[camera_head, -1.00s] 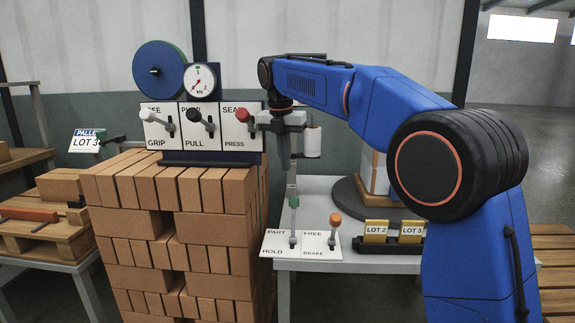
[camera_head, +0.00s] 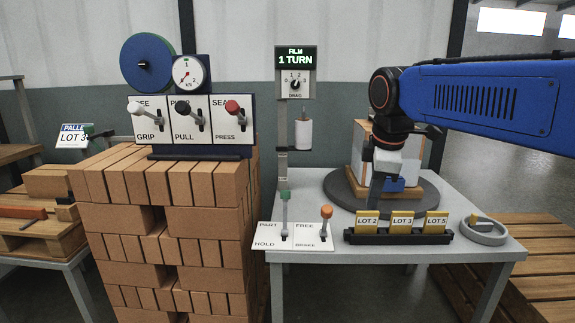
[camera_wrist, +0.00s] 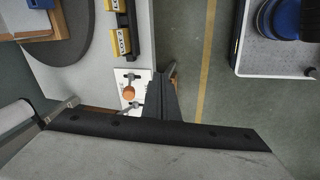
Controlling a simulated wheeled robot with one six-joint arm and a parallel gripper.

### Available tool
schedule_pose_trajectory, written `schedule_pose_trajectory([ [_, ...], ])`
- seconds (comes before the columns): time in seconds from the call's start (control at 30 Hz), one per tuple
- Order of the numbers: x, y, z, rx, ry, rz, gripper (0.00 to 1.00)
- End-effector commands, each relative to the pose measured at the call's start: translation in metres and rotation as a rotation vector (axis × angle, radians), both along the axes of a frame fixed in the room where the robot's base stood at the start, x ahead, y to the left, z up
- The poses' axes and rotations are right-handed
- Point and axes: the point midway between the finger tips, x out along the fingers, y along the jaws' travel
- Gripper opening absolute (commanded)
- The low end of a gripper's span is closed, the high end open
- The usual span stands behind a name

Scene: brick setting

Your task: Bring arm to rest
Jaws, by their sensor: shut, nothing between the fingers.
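My arm reaches in from the right edge in the camera_head view, its blue upper link level. My gripper (camera_head: 376,192) hangs down from it, shut and empty, in front of the boxed load on the turntable and behind the lot cards. Whether it touches anything cannot be told from the head view. In the wrist view its dark fingers (camera_wrist: 161,98) are together, above the table edge beside the lever plate, with nothing between them.
The table (camera_head: 480,238) carries a turntable (camera_head: 338,190), a lot card rack (camera_head: 398,238), a grey ring (camera_head: 483,231) and two levers on a plate (camera_head: 296,236). A film post with a display (camera_head: 295,72) stands behind. A brick stack (camera_head: 175,238) bears the three-lever panel (camera_head: 190,125).

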Motion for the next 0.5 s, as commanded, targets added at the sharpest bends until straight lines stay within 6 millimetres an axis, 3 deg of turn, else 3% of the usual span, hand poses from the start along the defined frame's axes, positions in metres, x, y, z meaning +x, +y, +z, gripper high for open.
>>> schedule_pose_trajectory([
  [0.2,-0.062,-0.037,-0.036,0.105,-0.036,-0.336,0.00],
  [0.5,-0.144,-0.072,-0.100,0.262,-0.079,-0.798,0.00],
])
